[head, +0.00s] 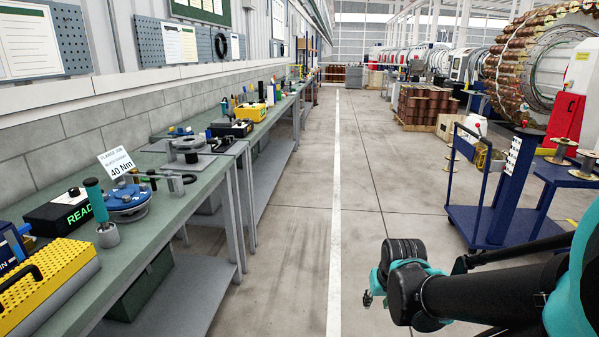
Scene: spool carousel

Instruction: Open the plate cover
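A yellow box-like cover (47,279) with rows of small marks and a black handle (22,277) sits at the near left end of the green workbench (150,225). It looks closed, and its left part is cut off by the picture edge. I cannot tell for sure that it is the plate cover. My gripper (371,290) is at the lower middle right, over the floor and well right of the bench. It is small and partly hidden by my arm, so its opening is unclear. It is far from the yellow cover.
On the bench stand a teal-handled tool (97,205), a blue round flange (127,199), a black "READ" display (62,213) and a "40 Nm" sign (116,162). A blue cart (497,210) stands at right. The aisle with its white line (335,190) is clear.

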